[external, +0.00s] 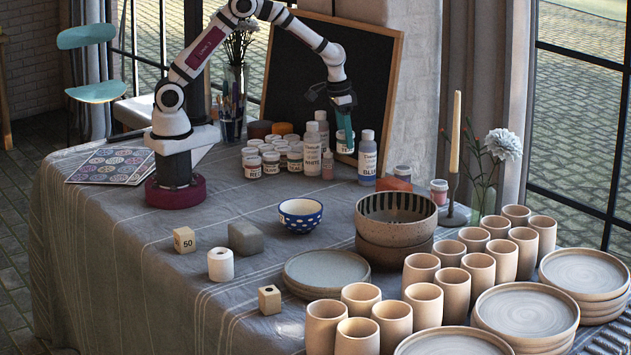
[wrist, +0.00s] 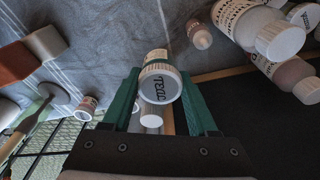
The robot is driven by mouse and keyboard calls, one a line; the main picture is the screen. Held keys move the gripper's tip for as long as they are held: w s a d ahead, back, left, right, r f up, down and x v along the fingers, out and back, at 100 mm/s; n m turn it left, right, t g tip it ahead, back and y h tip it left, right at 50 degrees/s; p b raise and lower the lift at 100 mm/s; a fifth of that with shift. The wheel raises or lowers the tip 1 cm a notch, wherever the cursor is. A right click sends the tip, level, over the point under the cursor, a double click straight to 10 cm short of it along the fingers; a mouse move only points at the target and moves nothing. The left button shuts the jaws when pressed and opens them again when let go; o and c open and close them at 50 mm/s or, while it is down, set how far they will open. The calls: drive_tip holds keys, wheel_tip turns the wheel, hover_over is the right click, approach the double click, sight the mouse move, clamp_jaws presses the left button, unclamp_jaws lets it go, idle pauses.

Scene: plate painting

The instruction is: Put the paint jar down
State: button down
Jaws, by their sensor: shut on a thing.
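The jar appears held above the table (wrist: 130,25). The gap under it is hard to judge.
A white paint bottle (external: 312,150) and a group of lidded jars (external: 270,162) stand to the left. A small bottle (external: 328,166) is close by. A reddish block (external: 393,184) and a candle holder (external: 454,214) stand to the right. A blackboard (external: 300,75) leans behind.

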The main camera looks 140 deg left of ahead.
drive_tip(key=w+d+r, duration=0.2)
drive_tip(key=m, duration=0.5)
hover_over(301, 208)
drive_tip(key=w+a, duration=0.2)
drive_tip(key=a, duration=0.1)
drive_tip(key=d+m+t, duration=0.1)
drive_tip(key=d+m, duration=0.3)
drive_tip(key=d, duration=1.3)
drive_tip(key=shift+h, duration=0.5)
drive_tip(key=a+f, duration=0.2)
drive_tip(key=a, duration=0.1)
drive_tip(key=w+a+f, duration=0.1)
drive_tip(key=a+f, duration=0.1)
drive_tip(key=a, duration=0.2)
drive_tip(key=a+f, duration=0.2)
drive_tip(key=a, duration=0.2)
drive_tip(key=shift+w+f, duration=0.2)
drive_tip(key=shift+w, duration=0.05)
drive_tip(key=shift+a+f, duration=0.1)
drive_tip(key=shift+f, duration=1.9)
drive_tip(key=shift+f, duration=0.15)
drive_tip(key=shift+c, duration=2.3)
unclamp_jaws()
